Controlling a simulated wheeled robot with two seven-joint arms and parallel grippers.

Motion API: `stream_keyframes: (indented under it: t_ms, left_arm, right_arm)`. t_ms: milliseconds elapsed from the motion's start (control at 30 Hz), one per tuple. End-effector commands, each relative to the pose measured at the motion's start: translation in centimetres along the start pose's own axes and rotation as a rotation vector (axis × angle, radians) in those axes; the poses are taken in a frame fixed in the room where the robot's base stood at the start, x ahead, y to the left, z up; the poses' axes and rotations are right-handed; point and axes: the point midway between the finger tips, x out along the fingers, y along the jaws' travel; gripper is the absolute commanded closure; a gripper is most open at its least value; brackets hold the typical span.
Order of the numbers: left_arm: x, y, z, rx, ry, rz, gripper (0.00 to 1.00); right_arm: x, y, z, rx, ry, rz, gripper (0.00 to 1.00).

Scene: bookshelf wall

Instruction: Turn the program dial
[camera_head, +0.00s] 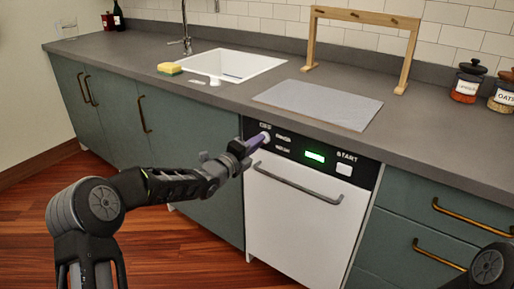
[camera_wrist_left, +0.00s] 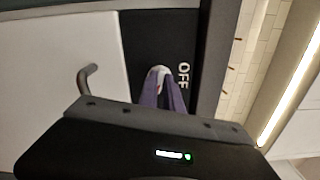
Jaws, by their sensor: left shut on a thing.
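The dishwasher (camera_head: 300,205) has a white door and a black control panel (camera_head: 318,160) with a green lit display (camera_head: 315,157) and a white START button (camera_head: 344,169). The white program dial (camera_head: 266,136) is at the panel's left end. My left gripper (camera_head: 258,141) has its purple fingers shut on the dial. In the left wrist view the dial (camera_wrist_left: 159,72) shows between the finger tips, beside the word OFF; the fingers cover part of it. Of my right arm only a dark link shows at the lower right of the head view; its gripper is out of view.
The door handle (camera_head: 297,182) runs below the panel. The grey countertop (camera_head: 225,90) overhangs just above it. A sink (camera_head: 232,65), a yellow sponge (camera_head: 169,69), a grey mat (camera_head: 318,103), a wooden frame (camera_head: 364,17) and jars (camera_head: 467,82) are on the counter.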

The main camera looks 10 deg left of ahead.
Motion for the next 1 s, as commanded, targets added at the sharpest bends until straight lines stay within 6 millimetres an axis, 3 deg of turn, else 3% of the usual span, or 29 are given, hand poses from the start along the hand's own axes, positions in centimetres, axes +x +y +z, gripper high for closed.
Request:
stream_keyframes:
  t_ms: [100,400,1000]
  left_arm:
    - [0.0,0.4,0.0,-0.101,-0.001,0.0,1.0]
    - [0.0,0.3,0.1,-0.385,-0.002,0.0,1.0]
    - [0.0,0.3,0.0,-0.958,-0.002,0.001,1.0]
  right_arm:
    - [1.3,0.5,0.0,0.001,0.0,0.0,0.64]
    - [2.5,1.0,0.0,0.002,0.0,0.0,0.64]
    - [2.5,1.0,0.0,0.002,0.0,0.0,0.64]
